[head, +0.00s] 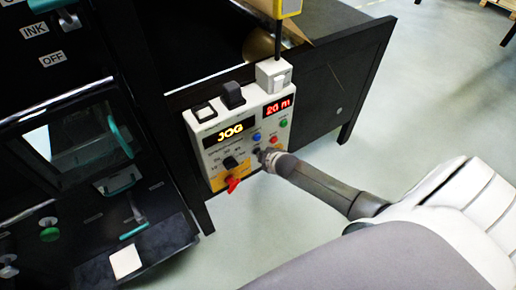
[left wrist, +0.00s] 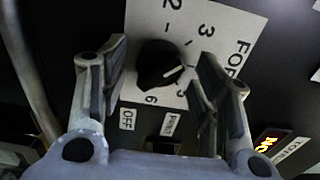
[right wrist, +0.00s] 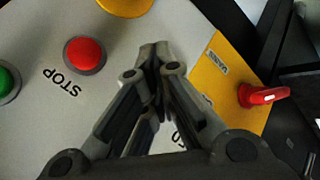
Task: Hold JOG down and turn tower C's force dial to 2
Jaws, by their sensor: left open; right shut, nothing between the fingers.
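In the left wrist view the black force dial (left wrist: 158,65) sits on a white plate (left wrist: 232,25) with numbers around it. Its white pointer line points right and slightly up, toward the right finger, away from the 2 above; the number there is hidden. My left gripper (left wrist: 163,52) is open, one finger either side of the dial. The head view shows the control panel (head: 215,172) with its yellow display (head: 230,132) reading JOG. My right gripper (head: 262,154) is shut with its tips at the panel; it also shows in the right wrist view (right wrist: 152,50). The tips hide what lies under them.
The right wrist view shows a red STOP button (right wrist: 85,55), a green button (right wrist: 6,80) and a red switch handle (right wrist: 263,95). A red display (head: 277,106) reads about 20 m.

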